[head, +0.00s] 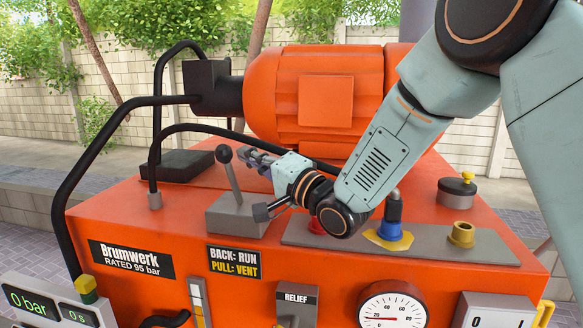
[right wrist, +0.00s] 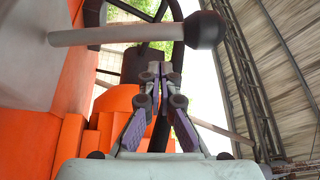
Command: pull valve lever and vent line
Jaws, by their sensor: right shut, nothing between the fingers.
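The valve lever (head: 231,176) is a grey rod with a dark ball knob, rising from a grey block (head: 237,216) on the orange machine. It leans slightly left and away. A label (head: 234,262) below reads "BACK: RUN, PULL: VENT". My right gripper (head: 243,153) is shut and empty, just right of the lever's upper part in the head view. In the right wrist view the lever's rod (right wrist: 120,36) and ball cross above the shut fingertips (right wrist: 155,70); I cannot tell whether they touch. My left gripper is not in view.
Black hoses (head: 70,180) arch over the machine's left side, behind the lever. An orange motor (head: 315,95) stands behind. Coloured fittings, including a blue one (head: 390,229), stand on a grey plate at right. A display (head: 45,308) reads 0 bar; a gauge (head: 392,308) is at front.

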